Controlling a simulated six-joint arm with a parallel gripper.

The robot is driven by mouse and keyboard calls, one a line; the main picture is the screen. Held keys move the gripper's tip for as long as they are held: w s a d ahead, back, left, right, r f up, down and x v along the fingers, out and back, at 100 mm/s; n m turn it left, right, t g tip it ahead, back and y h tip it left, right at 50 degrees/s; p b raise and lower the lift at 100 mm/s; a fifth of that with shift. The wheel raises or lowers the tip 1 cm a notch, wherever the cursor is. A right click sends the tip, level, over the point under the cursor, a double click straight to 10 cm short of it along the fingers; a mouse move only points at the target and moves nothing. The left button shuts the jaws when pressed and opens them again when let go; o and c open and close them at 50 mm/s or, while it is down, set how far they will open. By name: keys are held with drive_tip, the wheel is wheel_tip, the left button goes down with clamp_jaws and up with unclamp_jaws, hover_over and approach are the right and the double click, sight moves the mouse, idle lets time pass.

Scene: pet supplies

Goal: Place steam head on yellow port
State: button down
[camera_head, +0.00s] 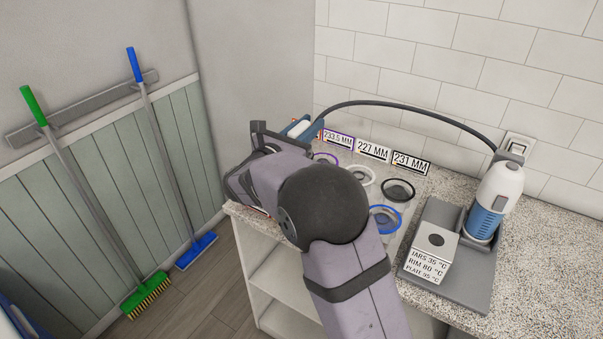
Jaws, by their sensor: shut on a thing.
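The steam head (302,127), a white and blue piece, shows at the back of the counter, just beyond my wrist. A black hose runs from near it to the steamer unit at the right. My gripper (290,131) is mostly hidden by my own wrist and is shut on the steam head. Round ports are set on the counter: a purple-rimmed port (326,158), a white port (361,175), a black port (398,190) and a blue port (384,218). No yellow port shows; my arm covers part of the counter.
Label cards (373,151) stand behind the ports. The white and blue steamer bottle (492,203) stands on a grey base (460,282) beside a box with temperature text (430,251). The hose (405,105) arches over the counter's back.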

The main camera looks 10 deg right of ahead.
drive_tip(key=shift+w+d+r, duration=0.1)
drive_tip(key=shift+r, duration=0.05)
drive_tip(key=shift+f+p, duration=1.5)
drive_tip(key=shift+f, duration=3.5)
drive_tip(key=shift+f, duration=0.2)
drive_tip(key=c, duration=1.5)
unclamp_jaws()
drive_tip(key=shift+r, duration=0.15)
drive_tip(key=b+v, duration=0.3)
drive_tip(key=v, duration=0.9)
drive_tip(key=shift+b, duration=0.35)
